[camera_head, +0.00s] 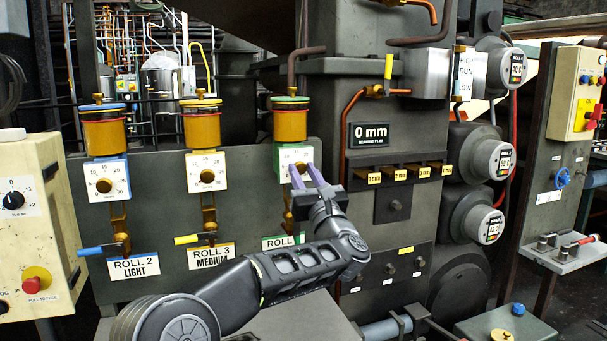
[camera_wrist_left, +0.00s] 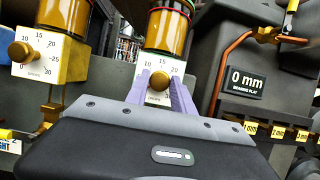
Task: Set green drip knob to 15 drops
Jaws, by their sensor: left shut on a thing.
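The green drip knob (camera_wrist_left: 160,80) is a small brass knob on a white dial plate with a green border. The dial (camera_head: 294,156) sits under the amber, green-topped oiler (camera_head: 290,120) above the green ROLL label (camera_head: 281,242). My left gripper (camera_head: 309,173) reaches the dial from the lower right, its purple fingers at the knob. In the left wrist view the fingers (camera_wrist_left: 161,86) stand on both sides of the knob and are shut on it. The knob's pointer is hidden, so its setting cannot be read. My right gripper is not in view.
Yellow ROLL 3 dial (camera_head: 207,171) and blue ROLL 2 dial (camera_head: 106,179) stand to the left with their own oilers and levers. A 0 mm sign (camera_head: 371,135) and several tagged slots are to the right. A control box (camera_head: 35,225) stands at far left.

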